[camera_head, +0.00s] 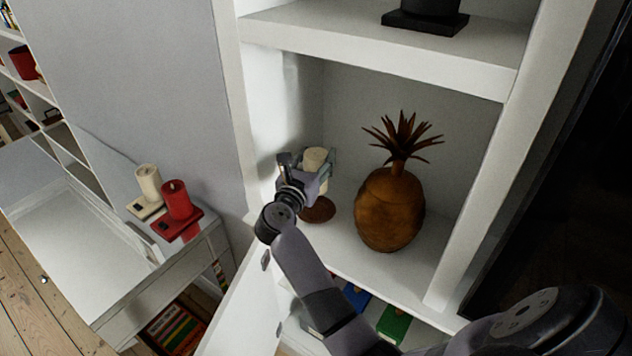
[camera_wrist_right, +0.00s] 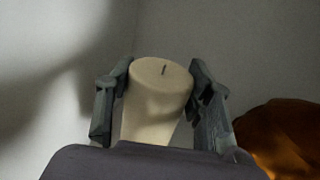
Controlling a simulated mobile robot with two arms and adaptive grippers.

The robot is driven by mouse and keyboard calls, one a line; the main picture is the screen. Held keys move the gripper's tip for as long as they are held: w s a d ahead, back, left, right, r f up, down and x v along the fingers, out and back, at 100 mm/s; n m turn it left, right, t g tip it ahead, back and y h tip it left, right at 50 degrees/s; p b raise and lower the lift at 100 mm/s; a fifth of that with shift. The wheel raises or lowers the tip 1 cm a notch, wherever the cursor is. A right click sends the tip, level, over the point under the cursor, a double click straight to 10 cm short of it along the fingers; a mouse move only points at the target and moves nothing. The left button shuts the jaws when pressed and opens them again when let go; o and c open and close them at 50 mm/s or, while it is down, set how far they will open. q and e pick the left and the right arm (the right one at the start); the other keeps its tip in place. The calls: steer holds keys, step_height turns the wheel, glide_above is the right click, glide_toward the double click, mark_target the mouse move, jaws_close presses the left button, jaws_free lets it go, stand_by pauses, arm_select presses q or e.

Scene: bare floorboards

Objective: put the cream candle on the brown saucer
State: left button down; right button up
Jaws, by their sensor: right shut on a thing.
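My right gripper (camera_head: 312,172) is inside the white shelf compartment, shut on the cream candle (camera_head: 315,158). In the right wrist view the candle (camera_wrist_right: 160,84) stands between the two fingers (camera_wrist_right: 161,98), its wick and flat top showing. The brown saucer (camera_head: 320,210) lies on the shelf floor below the candle and gripper, partly covered by the wrist. I cannot tell whether the candle's base touches the saucer, as the gripper hides it. My left gripper is not in view.
A brown pineapple ornament (camera_head: 389,208) stands right of the saucer, and also shows in the wrist view (camera_wrist_right: 283,135). The compartment's left wall is close to the gripper.

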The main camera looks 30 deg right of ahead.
step_height(320, 180, down, 3)
steer(key=shift+r, duration=0.1)
steer(key=shift+a+f, duration=0.15)
steer(key=shift+f, duration=0.5)
step_height(320, 180, down, 4)
steer(key=shift+r, duration=0.2)
steer(key=shift+f, duration=0.2)
steer(key=o, duration=1.4)
steer(key=shift+r, duration=0.2)
